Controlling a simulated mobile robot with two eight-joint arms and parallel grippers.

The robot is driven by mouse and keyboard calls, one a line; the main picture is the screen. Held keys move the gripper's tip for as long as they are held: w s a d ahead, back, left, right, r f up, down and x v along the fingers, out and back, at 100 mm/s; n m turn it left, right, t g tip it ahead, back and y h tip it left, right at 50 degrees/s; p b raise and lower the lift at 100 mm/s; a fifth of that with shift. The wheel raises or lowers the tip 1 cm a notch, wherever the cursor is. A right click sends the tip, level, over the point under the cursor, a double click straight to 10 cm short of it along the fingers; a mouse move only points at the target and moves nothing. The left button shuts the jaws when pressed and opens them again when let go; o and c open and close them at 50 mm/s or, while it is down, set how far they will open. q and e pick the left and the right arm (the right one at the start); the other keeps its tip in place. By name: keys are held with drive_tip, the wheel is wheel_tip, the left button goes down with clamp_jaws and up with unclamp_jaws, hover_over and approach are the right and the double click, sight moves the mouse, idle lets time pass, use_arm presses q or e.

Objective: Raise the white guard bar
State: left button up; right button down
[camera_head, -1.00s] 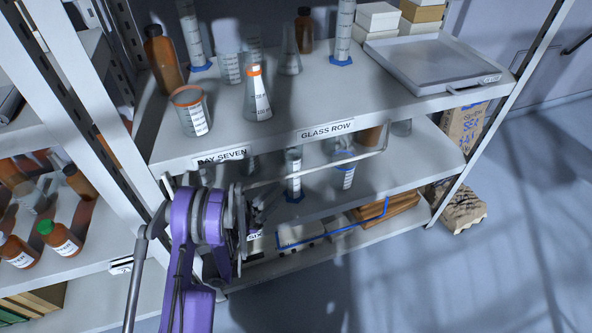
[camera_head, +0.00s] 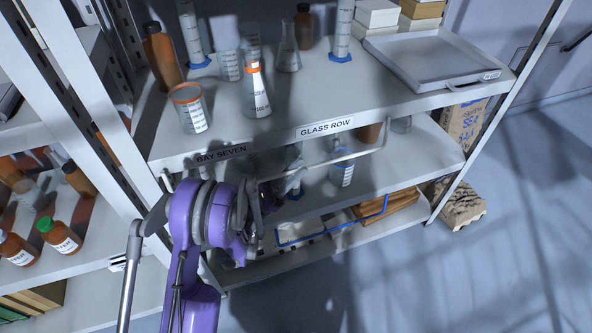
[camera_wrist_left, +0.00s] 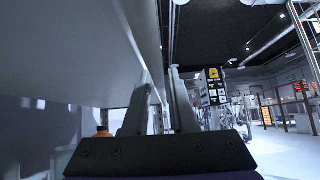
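The white guard bar (camera_head: 358,155) is a thin pale rail along the front of the middle shelf, below the GLASS ROW label. Its right end bends up toward the top shelf. My right gripper is not in view.
The top shelf (camera_head: 290,150) overhangs just above my left gripper, with glassware and a grey tray (camera_head: 435,60) on it. Cylinders (camera_head: 342,172) stand behind the bar. A blue bar (camera_head: 345,224) fronts the lower shelf. The floor at right is largely clear.

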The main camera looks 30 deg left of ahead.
use_arm(q)
clamp_jaws()
idle(1.1)
